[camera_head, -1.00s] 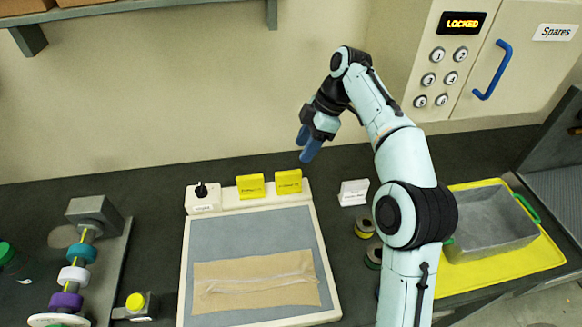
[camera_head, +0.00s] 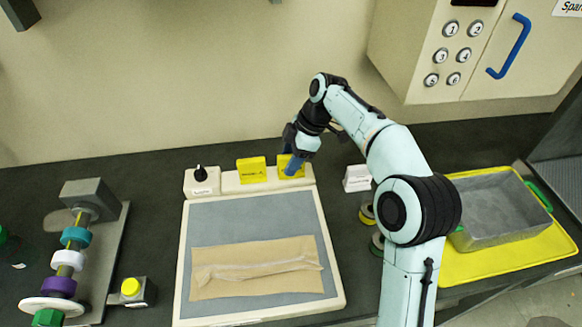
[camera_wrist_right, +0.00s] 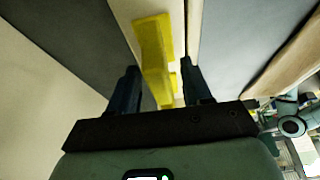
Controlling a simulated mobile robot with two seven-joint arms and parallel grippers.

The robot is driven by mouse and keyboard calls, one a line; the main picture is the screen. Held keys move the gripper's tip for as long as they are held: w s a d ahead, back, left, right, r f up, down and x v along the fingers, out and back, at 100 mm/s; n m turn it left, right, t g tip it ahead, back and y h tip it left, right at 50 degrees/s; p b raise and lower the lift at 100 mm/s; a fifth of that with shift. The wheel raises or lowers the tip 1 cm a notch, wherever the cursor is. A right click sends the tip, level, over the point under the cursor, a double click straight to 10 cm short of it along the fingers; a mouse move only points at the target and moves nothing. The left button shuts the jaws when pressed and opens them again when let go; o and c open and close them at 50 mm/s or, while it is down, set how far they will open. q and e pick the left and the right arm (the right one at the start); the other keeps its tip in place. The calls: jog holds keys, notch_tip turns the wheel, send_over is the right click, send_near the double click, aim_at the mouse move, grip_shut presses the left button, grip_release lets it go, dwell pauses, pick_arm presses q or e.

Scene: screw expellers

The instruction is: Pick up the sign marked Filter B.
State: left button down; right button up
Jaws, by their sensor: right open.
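Two small yellow signs stand side by side on the back ledge of a white-framed board: a left one (camera_head: 251,170) and a right one (camera_head: 282,161). Their lettering is too small to read, so I cannot tell which is marked Filter B. My right gripper (camera_head: 293,165) is at the right sign, its blue fingers hiding part of its face. In the right wrist view the gripper (camera_wrist_right: 160,88) is open, with yellow sign surface (camera_wrist_right: 154,50) in and beyond the gap between its fingers. I cannot tell whether they touch it. My left gripper is not in view.
The board (camera_head: 334,270) has a brown cloth (camera_head: 255,268) on it. A switch box (camera_head: 201,182) stands left of the signs, a white card (camera_head: 357,178) right. A grey bin (camera_head: 497,207) sits on a yellow mat (camera_head: 480,264). A shaft with rings (camera_head: 67,260) is at left.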

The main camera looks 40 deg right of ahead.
jog(key=shift+x, duration=0.8)
grip_shut()
jog(key=shift+r, duration=0.2)
